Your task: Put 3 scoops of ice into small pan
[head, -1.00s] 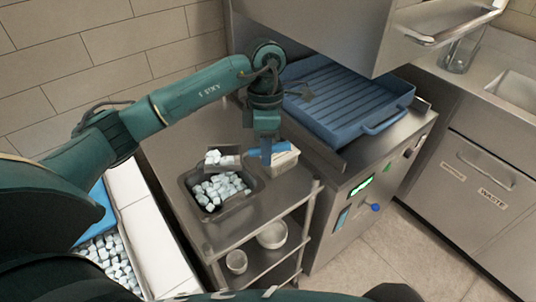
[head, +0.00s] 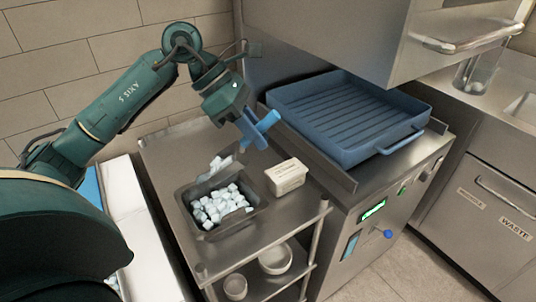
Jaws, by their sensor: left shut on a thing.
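My left gripper (head: 251,126) is shut on the blue handle (head: 266,124) of an ice scoop. The scoop's grey bowl (head: 231,161) is tilted over the small dark pan (head: 182,194), with some ice at its lower end. The pan stands on the steel cart and holds a heap of white ice cubes (head: 220,205). I cannot tell whether the scoop touches the pan or the ice. My right gripper is not in view.
A white labelled tub (head: 287,177) stands right of the pan on the cart (head: 163,152). White bowls (head: 275,261) sit on the shelf below. A large blue ribbed tray (head: 352,152) lies on the steel machine at right. A white bin (head: 124,193) is at left.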

